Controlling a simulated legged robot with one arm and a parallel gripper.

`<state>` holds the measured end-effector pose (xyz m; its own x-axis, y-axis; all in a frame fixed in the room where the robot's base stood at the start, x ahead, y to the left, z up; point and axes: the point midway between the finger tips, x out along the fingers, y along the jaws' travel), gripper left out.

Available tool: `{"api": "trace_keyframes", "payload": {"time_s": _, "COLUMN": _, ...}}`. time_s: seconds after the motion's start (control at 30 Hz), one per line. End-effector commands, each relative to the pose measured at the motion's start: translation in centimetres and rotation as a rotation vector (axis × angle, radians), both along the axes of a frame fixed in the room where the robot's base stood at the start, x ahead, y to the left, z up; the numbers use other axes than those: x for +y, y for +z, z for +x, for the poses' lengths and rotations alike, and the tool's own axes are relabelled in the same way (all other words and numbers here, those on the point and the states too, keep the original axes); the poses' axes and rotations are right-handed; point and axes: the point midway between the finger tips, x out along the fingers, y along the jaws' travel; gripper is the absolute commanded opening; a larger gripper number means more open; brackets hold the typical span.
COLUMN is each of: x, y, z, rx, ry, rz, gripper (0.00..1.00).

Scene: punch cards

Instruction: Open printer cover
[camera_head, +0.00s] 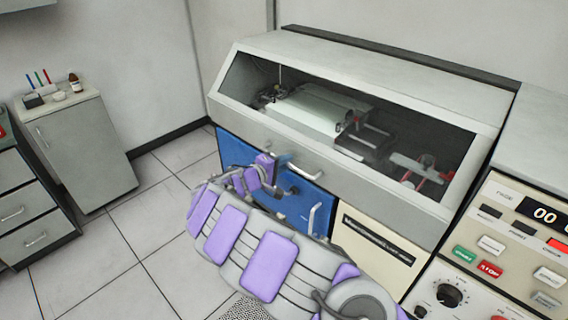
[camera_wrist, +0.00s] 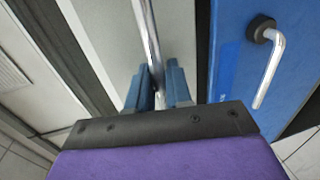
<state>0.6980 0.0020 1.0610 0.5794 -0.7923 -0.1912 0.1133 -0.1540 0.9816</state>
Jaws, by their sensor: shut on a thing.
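The printer (camera_head: 360,70) has a sloped cover with a dark window, and the cover looks closed in the head view. The mechanism shows through the window. A metal bar handle (camera_head: 303,170) runs along the front of the cover's lower grey panel. My gripper (camera_head: 272,160) is at the left end of this handle. In the wrist view the two blue fingers of my gripper (camera_wrist: 160,82) are shut on the metal bar handle (camera_wrist: 147,35), one on each side. Part of the bar is hidden behind the fingers and palm.
Below the cover is a blue panel (camera_head: 233,152) with a lever handle (camera_head: 314,216), also close in the wrist view (camera_wrist: 270,70). A control panel with buttons (camera_head: 500,240) stands at the right. A grey cabinet (camera_head: 85,150) is at the left. The tiled floor (camera_head: 130,240) between is clear.

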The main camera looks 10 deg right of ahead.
Motion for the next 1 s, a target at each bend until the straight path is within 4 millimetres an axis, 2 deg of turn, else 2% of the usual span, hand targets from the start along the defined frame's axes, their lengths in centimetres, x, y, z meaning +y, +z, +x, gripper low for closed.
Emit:
{"api": "trace_keyframes", "payload": {"time_s": 0.5, "x": -0.4, "y": -0.4, "z": -0.1, "rx": 0.009, "ry": -0.008, "rz": 0.006, "gripper": 0.00}}
{"api": "trace_keyframes", "payload": {"time_s": 1.0, "x": 0.5, "y": 2.9, "z": -1.0, "rx": 0.030, "ry": -0.010, "rz": 0.045, "gripper": 0.00}}
